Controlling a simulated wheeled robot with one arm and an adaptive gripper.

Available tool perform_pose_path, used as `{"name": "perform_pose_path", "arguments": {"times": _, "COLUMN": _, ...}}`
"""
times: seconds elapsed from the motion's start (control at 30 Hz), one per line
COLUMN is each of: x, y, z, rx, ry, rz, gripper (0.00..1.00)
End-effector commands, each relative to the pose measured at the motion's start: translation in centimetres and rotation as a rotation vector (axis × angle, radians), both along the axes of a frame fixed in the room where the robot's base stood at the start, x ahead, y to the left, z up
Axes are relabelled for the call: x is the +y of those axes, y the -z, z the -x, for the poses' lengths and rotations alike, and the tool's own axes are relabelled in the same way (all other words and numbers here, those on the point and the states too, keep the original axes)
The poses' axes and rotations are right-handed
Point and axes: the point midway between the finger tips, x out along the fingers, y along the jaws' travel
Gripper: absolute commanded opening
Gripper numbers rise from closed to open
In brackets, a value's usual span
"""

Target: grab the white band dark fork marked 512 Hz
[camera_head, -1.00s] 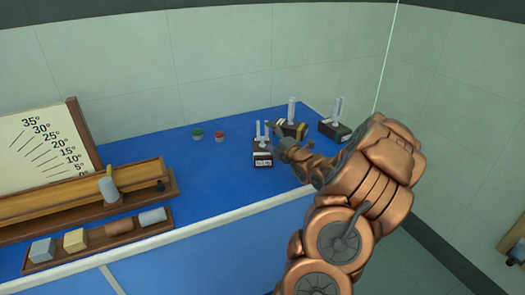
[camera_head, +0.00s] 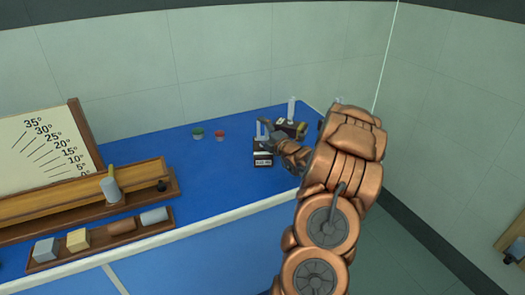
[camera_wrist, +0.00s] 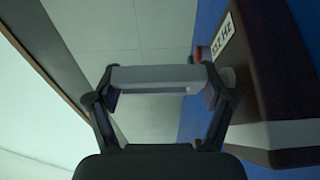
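The fork (camera_head: 259,131) with pale prongs stands upright on a dark box (camera_head: 263,160) at the bench's front right. The box has a white label, too small to read in the head view. In the wrist view a box (camera_wrist: 270,70) fills the right side, with a pale band and a label (camera_wrist: 222,36) that appears to read 512 Hz, turned sideways. My gripper (camera_head: 267,134) is at this fork, its fingers apart. In the wrist view, a pale grey bar, seemingly the fork (camera_wrist: 155,76), spans between the fingertips of my gripper (camera_wrist: 160,90). Contact cannot be told.
A second fork (camera_head: 291,108) stands behind, its box partly hidden. A third fork (camera_head: 338,102) is mostly hidden by my arm. Green (camera_head: 197,134) and red (camera_head: 219,136) small round items lie left on the blue bench (camera_head: 200,165). A wooden ramp (camera_head: 70,203) is far left.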

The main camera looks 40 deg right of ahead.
Motion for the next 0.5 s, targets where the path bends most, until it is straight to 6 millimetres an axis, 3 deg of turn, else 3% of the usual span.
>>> {"name": "perform_pose_path", "arguments": {"times": 0.07, "x": 0.00, "y": 0.02, "z": 0.01, "rx": 0.000, "ry": 0.000, "rz": 0.000, "gripper": 0.67}}
{"name": "perform_pose_path", "arguments": {"times": 0.5, "x": 0.00, "y": 0.04, "z": 0.02, "rx": 0.001, "ry": 0.000, "rz": 0.000, "gripper": 0.21}}
